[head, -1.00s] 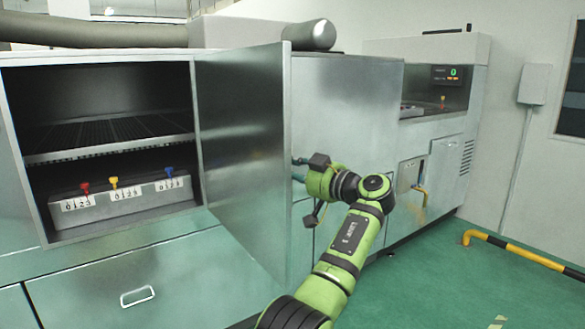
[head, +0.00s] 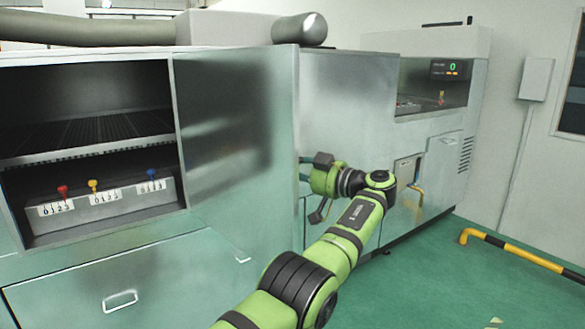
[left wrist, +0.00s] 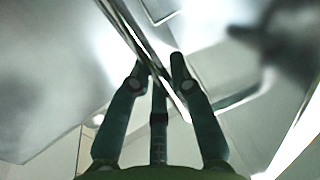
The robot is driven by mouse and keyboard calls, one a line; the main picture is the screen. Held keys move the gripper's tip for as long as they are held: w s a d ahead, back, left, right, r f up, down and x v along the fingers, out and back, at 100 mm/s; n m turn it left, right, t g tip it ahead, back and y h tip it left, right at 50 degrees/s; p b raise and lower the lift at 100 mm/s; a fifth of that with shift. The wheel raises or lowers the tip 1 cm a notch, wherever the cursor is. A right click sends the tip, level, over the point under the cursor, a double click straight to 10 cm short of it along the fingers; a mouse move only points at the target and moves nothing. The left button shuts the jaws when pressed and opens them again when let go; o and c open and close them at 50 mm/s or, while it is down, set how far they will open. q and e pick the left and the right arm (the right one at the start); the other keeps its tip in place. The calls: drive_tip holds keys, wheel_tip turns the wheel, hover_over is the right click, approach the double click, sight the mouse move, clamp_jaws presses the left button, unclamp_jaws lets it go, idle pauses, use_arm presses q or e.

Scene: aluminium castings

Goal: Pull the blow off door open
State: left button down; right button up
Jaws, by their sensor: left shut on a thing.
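The blow off door (head: 238,150) is a plain metal panel that stands wide open from the cabinet, its free edge toward me. My left gripper (head: 303,168) is at the door's free edge, about mid-height, partly hidden behind the panel. In the left wrist view, the fingers of my left gripper (left wrist: 160,68) are shut on a thin slanted strip of the door (left wrist: 128,35); I cannot tell whether it is the edge or a handle. My right gripper is not in view.
The open cabinet shows a dark grate (head: 92,132) above a control box (head: 105,195) with red, yellow and blue levers. A drawer handle (head: 120,300) is below. A yellow-black floor barrier (head: 520,255) stands at right. Green floor (head: 440,290) is clear before it.

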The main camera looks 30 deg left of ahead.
use_arm(q)
drive_tip(key=shift+a+r, duration=0.1)
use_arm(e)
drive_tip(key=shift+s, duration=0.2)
use_arm(q)
drive_tip(key=c, duration=1.1)
unclamp_jaws()
drive_tip(key=shift+a, duration=0.1)
drive_tip(key=shift+s+a, duration=0.1)
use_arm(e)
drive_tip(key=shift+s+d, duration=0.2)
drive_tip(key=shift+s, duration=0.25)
use_arm(q)
drive_tip(key=shift+d, duration=0.25)
drive_tip(key=d, duration=0.7)
drive_tip(key=shift+s, duration=0.15)
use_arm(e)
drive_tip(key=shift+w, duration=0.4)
use_arm(q)
drive_tip(key=shift+f, duration=0.2)
